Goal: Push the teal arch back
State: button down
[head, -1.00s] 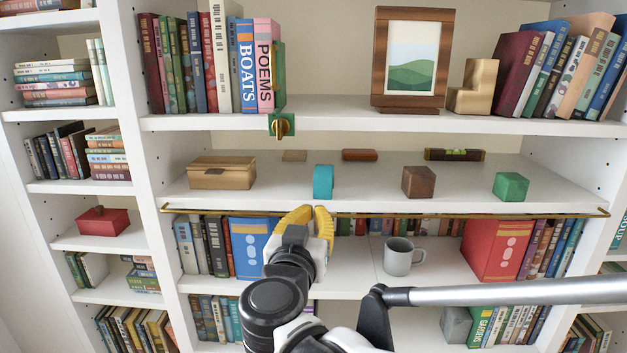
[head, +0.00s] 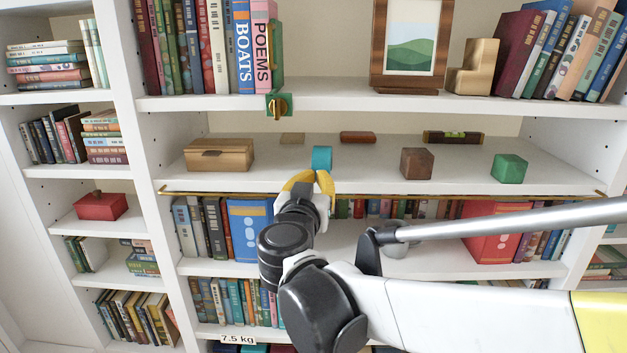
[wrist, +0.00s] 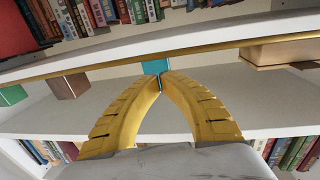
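The teal arch (head: 322,157) stands on the middle shelf, between the wooden box and the dark brown cube. My gripper (head: 319,173) is in front of it, and its yellow fingers hide the arch's lower part in the head view. In the wrist view, the fingertips (wrist: 161,75) meet, shut with nothing visible between them. The arch (wrist: 155,67) shows just beyond the tips there. I cannot tell whether they touch it.
A wooden box (head: 219,154) is left of the arch; a brown cube (head: 416,163) and green block (head: 509,168) are right. Behind are a tan piece (head: 292,138), a reddish block (head: 357,137) and a level (head: 453,137). A brass rail (head: 480,196) runs along the shelf front.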

aim_at(318, 170)
jog(key=shift+w+d+b, duration=0.25)
jog(key=shift+w, duration=1.2)
jog(key=shift+w+d+b, duration=0.2)
jog(key=shift+w+d, duration=0.05)
jog(key=shift+w, duration=1.15)
jog(key=shift+w+d+b, duration=0.25)
jog(key=shift+w, duration=1.2)
jog(key=shift+s, duration=0.1)
jog(key=shift+s+a, duration=0.2)
jog(key=shift+s, duration=0.75)
jog(key=shift+s+a, duration=0.15)
jog(key=shift+s, duration=0.8)
